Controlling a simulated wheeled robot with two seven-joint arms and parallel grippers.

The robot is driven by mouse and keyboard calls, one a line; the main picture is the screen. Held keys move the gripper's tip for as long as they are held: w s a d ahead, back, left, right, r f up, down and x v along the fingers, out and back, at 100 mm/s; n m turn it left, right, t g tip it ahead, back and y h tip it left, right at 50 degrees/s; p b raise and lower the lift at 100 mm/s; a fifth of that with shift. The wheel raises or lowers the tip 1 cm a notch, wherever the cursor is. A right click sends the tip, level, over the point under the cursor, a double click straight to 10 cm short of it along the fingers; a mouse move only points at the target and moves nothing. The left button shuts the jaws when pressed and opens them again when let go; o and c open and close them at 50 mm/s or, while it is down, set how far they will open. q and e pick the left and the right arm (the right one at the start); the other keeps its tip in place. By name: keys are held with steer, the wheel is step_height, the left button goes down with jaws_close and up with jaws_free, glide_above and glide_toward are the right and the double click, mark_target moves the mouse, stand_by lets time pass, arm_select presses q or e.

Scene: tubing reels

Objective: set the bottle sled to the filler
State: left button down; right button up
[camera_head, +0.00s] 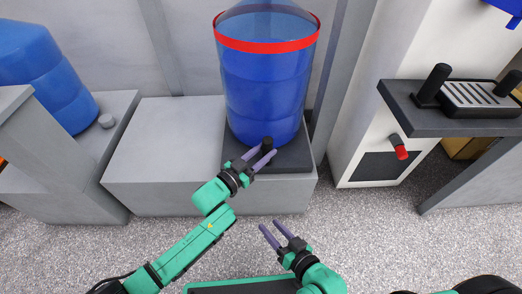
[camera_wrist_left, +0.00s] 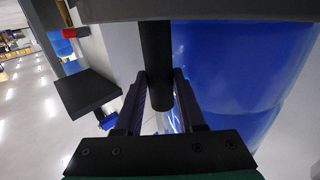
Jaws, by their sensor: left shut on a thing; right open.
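A large blue bottle (camera_head: 262,95) with a clear upper part and a red band stands upright on the dark bottle sled (camera_head: 297,160), on a grey block. A black upright handle (camera_head: 267,142) stands at the sled's front edge. My left gripper (camera_head: 265,151) is shut on this handle. In the left wrist view the black handle (camera_wrist_left: 157,55) runs between the two fingers, with the blue bottle (camera_wrist_left: 235,65) close beside it. My right gripper (camera_head: 269,224) is open and empty, in front of the block. I cannot tell which part is the filler.
The grey block (camera_head: 150,160) has a bare top left of the sled. At right, a dark shelf (camera_head: 445,122) carries a slatted tray (camera_head: 480,95) with black posts. A red-tipped knob (camera_head: 401,152) sticks out below it.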

arm_select(q)
steer(key=shift+s+d, duration=0.1)
steer(key=shift+d, duration=0.15)
arm_select(e)
steer(key=shift+w+r, duration=0.1)
arm_select(q)
steer(key=c, duration=0.5)
jaws_free()
steer(key=shift+d, duration=0.15)
arm_select(e)
steer(key=shift+d, duration=0.1)
arm_select(q)
steer(key=shift+s+a, duration=0.1)
steer(key=shift+a, duration=0.25)
steer(key=p+v, duration=0.5)
steer(key=v, duration=0.9)
arm_select(e)
step_height(320, 180, up, 6)
steer(key=g, duration=0.1)
steer(key=shift+n, duration=0.3)
arm_select(q)
steer(key=shift+d, duration=0.1)
